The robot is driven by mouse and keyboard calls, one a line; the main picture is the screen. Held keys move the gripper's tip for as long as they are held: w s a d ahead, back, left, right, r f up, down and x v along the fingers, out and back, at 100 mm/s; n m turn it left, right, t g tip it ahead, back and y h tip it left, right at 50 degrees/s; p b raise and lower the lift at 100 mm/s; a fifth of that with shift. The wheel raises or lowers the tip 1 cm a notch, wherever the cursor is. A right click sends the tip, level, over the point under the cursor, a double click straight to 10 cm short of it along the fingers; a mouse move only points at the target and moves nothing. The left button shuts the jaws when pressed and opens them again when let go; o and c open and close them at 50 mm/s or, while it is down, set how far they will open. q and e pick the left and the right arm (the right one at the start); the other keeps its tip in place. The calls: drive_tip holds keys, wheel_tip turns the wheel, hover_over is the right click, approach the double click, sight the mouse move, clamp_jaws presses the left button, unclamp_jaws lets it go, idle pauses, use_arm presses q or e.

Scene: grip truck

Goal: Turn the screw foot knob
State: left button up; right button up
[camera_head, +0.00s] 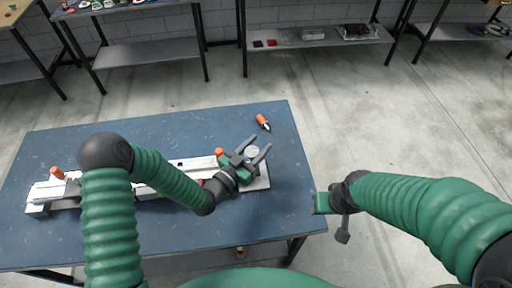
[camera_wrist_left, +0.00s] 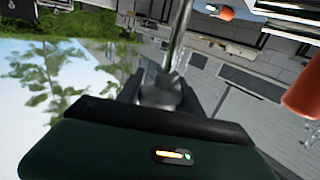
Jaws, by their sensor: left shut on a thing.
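A long silver metal device (camera_head: 165,165) lies across the blue table, with an orange knob near each end. A round silver screw foot knob (camera_head: 252,152) shows at its right end. My left gripper (camera_head: 258,146) is over that end, its two dark fingers on either side of the round knob, and is shut on it. In the left wrist view a shiny metal rod (camera_wrist_left: 180,38) runs up from the dark gripper parts; the contact itself is hidden. My right gripper (camera_head: 340,222) hangs off the table's right side, apart from the device; its finger gap is not clear.
An orange-handled tool (camera_head: 263,122) lies on the table (camera_head: 160,123) behind the device. The table's right and back areas are otherwise clear. Shelves with small items (camera_head: 315,33) stand along the far wall. Open concrete floor lies between.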

use_arm(q)
drive_tip(key=shift+s+d+m+g+h+b, duration=0.15)
drive_tip(key=shift+m+g+h+b, duration=0.5)
drive_tip(key=shift+m+g+h, duration=0.6)
drive_tip(key=shift+g, duration=0.25)
drive_tip(key=o, duration=1.3)
drive_tip(key=shift+s, duration=0.1)
drive_tip(key=b+v, duration=0.1)
drive_tip(key=v, duration=1.5)
drive_tip(key=shift+s+a+f, duration=0.1)
drive_tip(key=shift+a+f, duration=0.15)
drive_tip(key=shift+a, duration=0.15)
